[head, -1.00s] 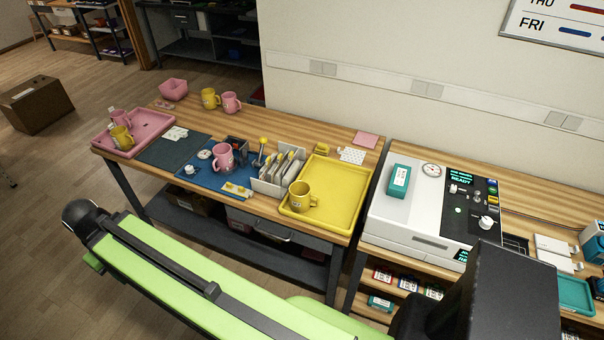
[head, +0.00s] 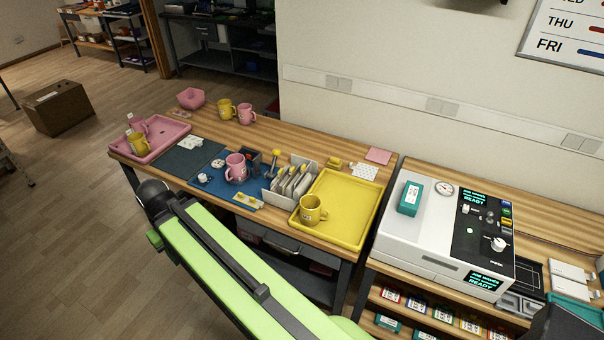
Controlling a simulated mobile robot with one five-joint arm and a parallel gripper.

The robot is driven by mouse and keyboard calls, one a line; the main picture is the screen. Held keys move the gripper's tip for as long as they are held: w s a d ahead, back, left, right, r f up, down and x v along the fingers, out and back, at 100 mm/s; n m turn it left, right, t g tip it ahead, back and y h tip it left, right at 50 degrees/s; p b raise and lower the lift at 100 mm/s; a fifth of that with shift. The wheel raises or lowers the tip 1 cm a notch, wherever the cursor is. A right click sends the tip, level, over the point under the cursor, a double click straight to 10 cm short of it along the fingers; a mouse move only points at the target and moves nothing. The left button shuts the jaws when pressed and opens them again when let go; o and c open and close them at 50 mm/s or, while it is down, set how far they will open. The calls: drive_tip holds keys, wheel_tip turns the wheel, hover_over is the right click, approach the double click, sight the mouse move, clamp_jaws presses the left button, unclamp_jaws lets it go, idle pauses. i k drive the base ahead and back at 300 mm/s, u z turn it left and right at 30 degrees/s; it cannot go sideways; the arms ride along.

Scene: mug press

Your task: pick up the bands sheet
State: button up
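A white rack (head: 275,195) stands on the left bench, with several thin upright sheets (head: 292,181) in its slots. Their printed sides are hidden, so I cannot tell which one is the bands sheet. A white dotted sheet (head: 364,172) lies flat behind the yellow tray, too small to read. My green and black arm crosses the lower left in front of the bench.
A pink mug (head: 236,167) stands on the blue mat left of the rack. A yellow mug (head: 311,209) stands on the yellow tray (head: 352,222). The white press (head: 400,240) carries a teal box (head: 411,198).

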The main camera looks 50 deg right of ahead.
sight(293, 172)
drive_tip(key=z, duration=0.15)
drive_tip(key=i, duration=1)
drive_tip(key=u, duration=0.1)
